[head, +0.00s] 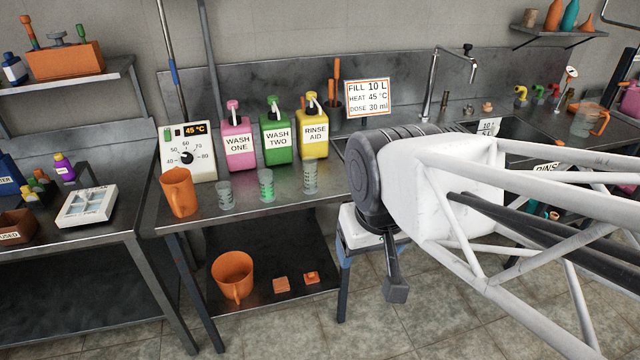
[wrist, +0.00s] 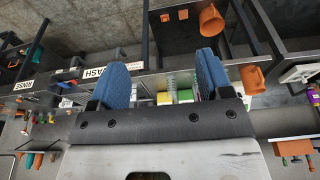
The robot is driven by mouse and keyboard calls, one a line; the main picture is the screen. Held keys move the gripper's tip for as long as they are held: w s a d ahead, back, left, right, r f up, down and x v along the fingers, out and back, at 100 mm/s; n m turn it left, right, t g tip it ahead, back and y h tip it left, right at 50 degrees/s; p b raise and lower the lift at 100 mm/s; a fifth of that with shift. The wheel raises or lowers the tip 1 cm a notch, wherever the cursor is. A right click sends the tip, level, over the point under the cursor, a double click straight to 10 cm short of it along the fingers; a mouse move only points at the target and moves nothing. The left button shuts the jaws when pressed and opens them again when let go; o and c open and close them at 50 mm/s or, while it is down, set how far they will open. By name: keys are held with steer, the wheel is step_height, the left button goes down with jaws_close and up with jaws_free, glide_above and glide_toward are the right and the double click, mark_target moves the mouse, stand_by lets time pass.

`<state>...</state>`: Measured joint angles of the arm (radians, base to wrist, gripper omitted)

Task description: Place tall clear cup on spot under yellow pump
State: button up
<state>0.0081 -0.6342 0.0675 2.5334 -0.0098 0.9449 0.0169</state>
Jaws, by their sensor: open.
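Three clear ribbed cups stand upright on the steel counter: one before the pink-pump bottle (head: 224,195), one with a green tint before the green-pump bottle (head: 266,185), and one before the yellow-pump bottle (head: 310,178). I cannot tell which counts as tall. The yellow pump (head: 312,102) tops the yellow RINSE AID bottle (head: 314,135). My gripper (wrist: 163,76) is open, its blue fingers apart with nothing held. It hangs in front of the counter, right of the cups; the head view partly hides it. A clear cup (wrist: 170,82) shows beyond the finger gap in the wrist view.
An orange mug (head: 179,192) stands left of the cups, before the temperature dial box (head: 188,150). Pink (head: 238,140) and green (head: 276,137) bottles stand behind the cups. A dosing sign (head: 368,98) is behind. Another orange mug (head: 232,277) is on the lower shelf.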

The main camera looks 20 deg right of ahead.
steer(key=shift+o, duration=0.6)
steer(key=shift+w, duration=0.1)
